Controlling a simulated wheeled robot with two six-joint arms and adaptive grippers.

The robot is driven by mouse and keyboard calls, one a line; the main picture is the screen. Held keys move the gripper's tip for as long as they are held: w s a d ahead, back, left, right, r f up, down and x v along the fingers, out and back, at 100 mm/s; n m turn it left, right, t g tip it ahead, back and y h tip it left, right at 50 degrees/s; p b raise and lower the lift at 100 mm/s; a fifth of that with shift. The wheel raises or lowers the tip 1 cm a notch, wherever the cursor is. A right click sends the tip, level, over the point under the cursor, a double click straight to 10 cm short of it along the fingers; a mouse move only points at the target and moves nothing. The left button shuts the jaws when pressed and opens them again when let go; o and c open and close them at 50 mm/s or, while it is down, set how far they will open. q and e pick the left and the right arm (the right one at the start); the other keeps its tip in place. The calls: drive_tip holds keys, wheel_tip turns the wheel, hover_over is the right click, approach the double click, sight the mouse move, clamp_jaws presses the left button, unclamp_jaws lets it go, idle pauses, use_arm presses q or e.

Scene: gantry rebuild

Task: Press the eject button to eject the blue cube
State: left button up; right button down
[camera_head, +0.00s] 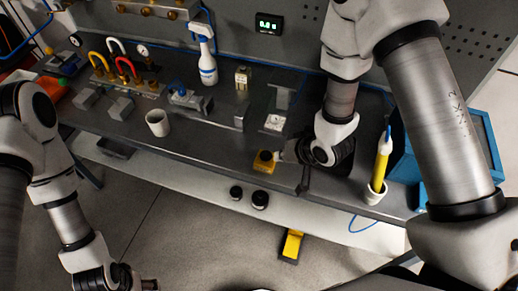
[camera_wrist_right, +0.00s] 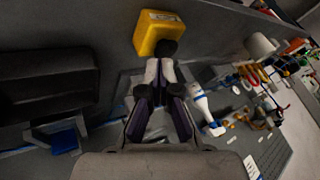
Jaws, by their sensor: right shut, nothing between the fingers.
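The yellow button box (camera_head: 264,162) with a dark round button on top sits at the front edge of the grey workbench. My right gripper (camera_head: 282,156) is shut and empty, its fingertips right beside the box. In the right wrist view the yellow box (camera_wrist_right: 154,28) and its black button (camera_wrist_right: 168,47) are just beyond the closed fingertips (camera_wrist_right: 160,66); I cannot tell whether they touch. I cannot make out the blue cube for certain; a small blue part (camera_head: 181,88) shows on a grey bench fixture. My left gripper (camera_head: 146,284) is low at the left, its jaws unclear.
A white cup (camera_head: 158,123), a spray bottle (camera_head: 207,66) and coloured hooked handles (camera_head: 115,66) stand on the bench. A white holder (camera_head: 374,193) with a yellow tool and a blue bin (camera_head: 477,148) are at the right. A yellow pedal (camera_head: 292,244) is on the floor.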

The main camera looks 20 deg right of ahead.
drive_tip(key=w+a+r+t+y, duration=0.1)
drive_tip(key=w+a+r, duration=0.1)
drive_tip(key=w+r, duration=0.2)
wheel_tip(320, 180, up, 3)
drive_tip(key=shift+w+a+r+t, duration=0.15)
drive_tip(key=shift+w+a+t, duration=0.15)
drive_tip(key=shift+w+a, duration=0.05)
drive_tip(key=shift+d, duration=0.15)
drive_tip(key=b, duration=0.7)
hover_over(268, 156)
wheel_tip(268, 156, down, 7)
drive_tip(key=shift+f, duration=0.9)
drive_tip(key=shift+f+b, duration=0.35)
drive_tip(key=shift+f, duration=0.1)
